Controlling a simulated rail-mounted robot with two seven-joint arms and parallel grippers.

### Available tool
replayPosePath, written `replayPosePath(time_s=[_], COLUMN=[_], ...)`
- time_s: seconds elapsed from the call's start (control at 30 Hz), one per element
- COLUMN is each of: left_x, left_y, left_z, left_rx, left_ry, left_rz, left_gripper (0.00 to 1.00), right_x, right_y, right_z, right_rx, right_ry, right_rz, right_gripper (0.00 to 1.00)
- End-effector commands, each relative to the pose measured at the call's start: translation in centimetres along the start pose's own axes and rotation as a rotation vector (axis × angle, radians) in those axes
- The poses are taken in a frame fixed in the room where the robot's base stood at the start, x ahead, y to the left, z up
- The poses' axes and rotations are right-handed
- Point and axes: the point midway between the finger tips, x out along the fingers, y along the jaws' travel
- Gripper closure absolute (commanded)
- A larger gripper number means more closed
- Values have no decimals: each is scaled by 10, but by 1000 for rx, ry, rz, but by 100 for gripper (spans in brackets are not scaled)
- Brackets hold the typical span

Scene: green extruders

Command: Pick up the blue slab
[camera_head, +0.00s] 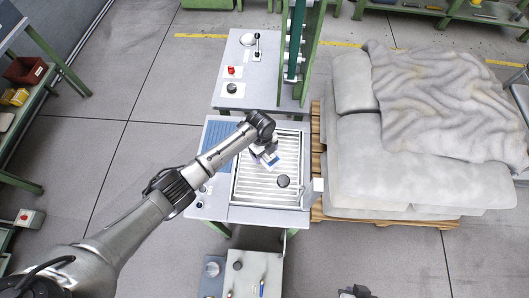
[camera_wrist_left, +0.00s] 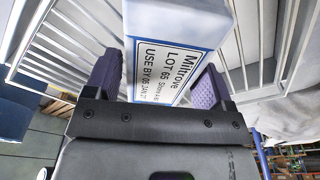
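The blue slab (camera_head: 269,160) is a small pale blue and white block with a printed label, over the slatted tray in the head view. In the left wrist view the slab (camera_wrist_left: 175,50) fills the upper middle, its label reading "Miltrove LOT 65". My left gripper (camera_head: 266,147) reaches down over it and hides part of it. Its purple finger pads (camera_wrist_left: 158,82) stand far apart, one on each side of the slab's near end, with seemingly narrow gaps. A dark tip at the bottom edge of the head view looks like my right gripper (camera_head: 355,292); its fingers cannot be made out.
The slatted tray (camera_head: 250,198) lies on a grey workbench (camera_head: 218,206), with a dark round knob (camera_head: 283,181) on it. A blue ribbed panel (camera_head: 218,133) lies to its left. A pallet of grey sacks (camera_head: 370,165) stands close on the right. Floor to the left is open.

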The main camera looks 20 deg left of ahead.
Motion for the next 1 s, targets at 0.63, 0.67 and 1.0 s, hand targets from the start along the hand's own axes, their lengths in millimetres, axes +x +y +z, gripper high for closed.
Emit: replayPosePath(time_s=[0.63,0.67,1.0], left_x=[-1,-1,-44], left_y=[0,0,-1], left_z=[0,0,-4], left_rx=[0,0,2], left_ry=[0,0,-1], left_rz=[-1,-2,-5], left_gripper=[75,75,75], right_x=[0,0,-7], right_y=[3,3,2], right_z=[0,0,-2], right_rx=[-11,-10,-8], right_ry=[-1,-1,-1], right_rz=[8,8,6], right_gripper=[100,100,100])
